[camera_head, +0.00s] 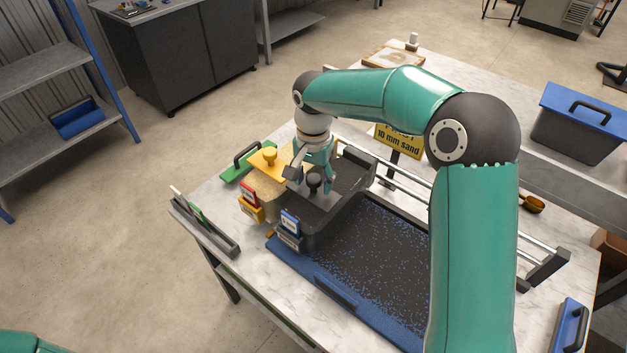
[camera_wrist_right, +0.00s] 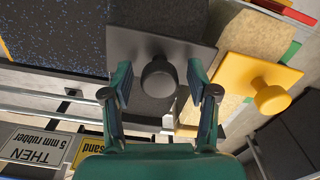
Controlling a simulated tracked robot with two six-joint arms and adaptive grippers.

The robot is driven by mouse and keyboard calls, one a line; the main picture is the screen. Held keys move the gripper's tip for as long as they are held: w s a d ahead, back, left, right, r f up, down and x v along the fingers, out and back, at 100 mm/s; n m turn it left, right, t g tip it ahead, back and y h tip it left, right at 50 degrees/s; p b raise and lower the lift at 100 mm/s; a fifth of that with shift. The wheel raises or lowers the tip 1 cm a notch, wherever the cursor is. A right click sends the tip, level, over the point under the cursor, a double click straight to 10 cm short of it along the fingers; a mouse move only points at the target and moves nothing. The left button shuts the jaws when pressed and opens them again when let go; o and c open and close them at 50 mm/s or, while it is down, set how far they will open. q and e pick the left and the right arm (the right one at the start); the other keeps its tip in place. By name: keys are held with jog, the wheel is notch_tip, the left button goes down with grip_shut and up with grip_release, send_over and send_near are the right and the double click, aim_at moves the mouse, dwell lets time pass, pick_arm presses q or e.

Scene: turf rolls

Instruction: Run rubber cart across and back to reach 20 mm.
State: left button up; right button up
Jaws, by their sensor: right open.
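The dark rubber cart (camera_head: 326,218) stands at the left end of the long bed (camera_head: 375,262), which has a dark surface with blue flecks. A flat dark lid (camera_wrist_right: 125,45) with a round black knob (camera_wrist_right: 158,80) tops the cart. My right gripper (camera_head: 314,178) is over this lid. In the right wrist view its fingers are open, one on each side of the knob, with gaps visible. A blue-and-white label (camera_head: 290,228) is on the cart's front. My left gripper is out of view.
A yellow-topped cart (camera_head: 262,166) with a yellow knob stands just left of the rubber cart. Rails (camera_head: 405,187) run behind the bed, near a yellow "10 mm sand" sign (camera_head: 399,138). A blue-lidded bin (camera_head: 575,135) is at the right.

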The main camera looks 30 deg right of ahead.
jog(key=shift+f, duration=0.55)
grip_shut()
